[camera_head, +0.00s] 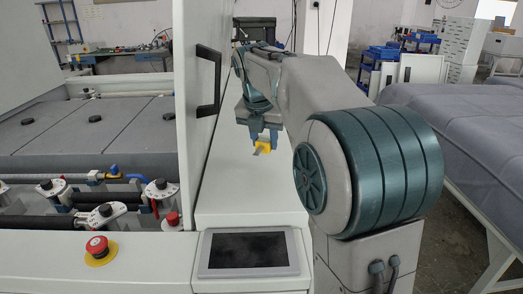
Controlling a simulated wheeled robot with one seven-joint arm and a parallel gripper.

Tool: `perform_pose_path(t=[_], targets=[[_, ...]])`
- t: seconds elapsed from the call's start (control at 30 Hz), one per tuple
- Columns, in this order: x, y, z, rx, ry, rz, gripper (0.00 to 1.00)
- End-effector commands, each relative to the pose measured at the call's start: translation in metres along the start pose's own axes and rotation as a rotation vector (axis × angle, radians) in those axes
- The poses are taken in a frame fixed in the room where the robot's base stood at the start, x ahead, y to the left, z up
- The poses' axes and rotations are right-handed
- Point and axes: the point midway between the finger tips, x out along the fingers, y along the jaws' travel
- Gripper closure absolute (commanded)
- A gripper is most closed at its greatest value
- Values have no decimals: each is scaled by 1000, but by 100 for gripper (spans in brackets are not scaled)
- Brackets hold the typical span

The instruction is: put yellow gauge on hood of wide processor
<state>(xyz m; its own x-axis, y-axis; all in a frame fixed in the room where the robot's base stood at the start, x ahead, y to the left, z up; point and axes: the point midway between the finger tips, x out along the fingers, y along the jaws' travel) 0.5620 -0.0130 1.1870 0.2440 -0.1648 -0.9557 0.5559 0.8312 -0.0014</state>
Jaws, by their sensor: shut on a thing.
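The yellow gauge (262,147) is a small yellow piece with a grey lower part. My gripper (264,135) points down and is shut on it. The gauge is over the light grey flat top of the wide processor's hood (240,190), right of the black handle. I cannot tell whether the gauge touches this surface or hangs just above it. The wide processor's open bay, with grey panels and black knobs, lies to the left (85,125). My arm covers the right side of the hood.
A black handle (208,80) stands out from the upright white panel close left of my gripper. A dark screen (248,250) and a red emergency button (97,246) are at the front. A covered grey bed (480,140) is at the right. The front part of the flat top is clear.

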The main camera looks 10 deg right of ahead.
Motion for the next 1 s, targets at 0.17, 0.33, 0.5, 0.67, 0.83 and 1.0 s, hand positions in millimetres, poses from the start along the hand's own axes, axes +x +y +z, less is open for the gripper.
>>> perform_pose_path(t=[0.17,0.33,0.5,0.67,0.83,1.0], targets=[[14,11,12,0,0,0,94],[29,12,9,0,1,-1,94],[51,12,2,-1,1,0,94],[55,12,1,0,-2,2,94],[55,12,1,0,-1,1,94],[58,12,0,0,-1,1,49]])
